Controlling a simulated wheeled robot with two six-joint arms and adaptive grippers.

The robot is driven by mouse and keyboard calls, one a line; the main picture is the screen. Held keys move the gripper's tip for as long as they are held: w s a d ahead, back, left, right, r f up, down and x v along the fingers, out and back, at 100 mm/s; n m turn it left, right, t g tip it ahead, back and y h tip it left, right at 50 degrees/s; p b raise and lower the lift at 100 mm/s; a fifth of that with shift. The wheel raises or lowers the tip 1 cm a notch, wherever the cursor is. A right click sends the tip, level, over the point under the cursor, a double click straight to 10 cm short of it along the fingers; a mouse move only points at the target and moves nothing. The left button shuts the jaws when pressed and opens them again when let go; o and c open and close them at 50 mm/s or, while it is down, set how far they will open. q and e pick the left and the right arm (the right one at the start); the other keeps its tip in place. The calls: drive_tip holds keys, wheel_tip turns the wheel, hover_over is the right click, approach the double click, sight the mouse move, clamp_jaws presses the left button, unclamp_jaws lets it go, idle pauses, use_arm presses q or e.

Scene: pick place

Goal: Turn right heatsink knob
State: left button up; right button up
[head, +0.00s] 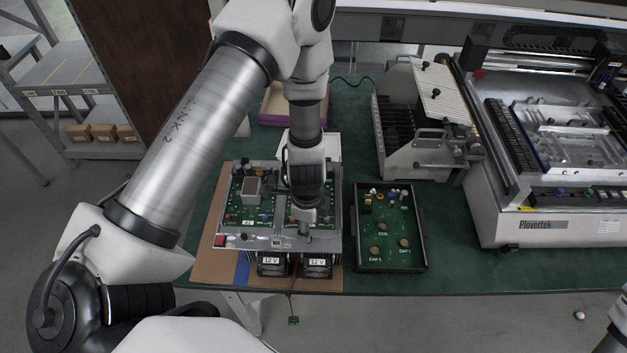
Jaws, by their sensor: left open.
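A metal frame (226,208) holds two green circuit boards side by side, with two finned heatsink fan units below its front edge. The left unit (271,265) and the right unit (317,265) each carry a "12 V" label. My left gripper (304,231) points down over the right board, with its tips close to the frame's front bar above the right unit. It is open. The right heatsink knob cannot be made out clearly; the gripper covers that spot, and I cannot tell whether the tips touch it. My right gripper is out of view.
A black tray (421,262) with a green board and several parts stands to the right. Further right are a slotted rack (432,152) and a large Plovertek machine (540,232). A purple-edged bin (273,119) is behind. The green table's (455,278) front right strip is clear.

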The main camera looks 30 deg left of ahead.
use_arm(q)
wheel_tip(320, 180, down, 5)
drive_tip(key=b, duration=0.3)
drive_tip(key=shift+s, duration=0.1)
drive_tip(key=shift+w+f, duration=0.2)
drive_tip(key=shift+w, duration=0.2)
drive_tip(key=shift+r, duration=0.15)
drive_tip(key=shift+s+r, duration=0.1)
drive_tip(key=shift+s, duration=0.2)
drive_tip(key=shift+c, duration=1.3)
drive_tip(key=shift+s, duration=0.1)
drive_tip(key=c, duration=0.5)
clamp_jaws()
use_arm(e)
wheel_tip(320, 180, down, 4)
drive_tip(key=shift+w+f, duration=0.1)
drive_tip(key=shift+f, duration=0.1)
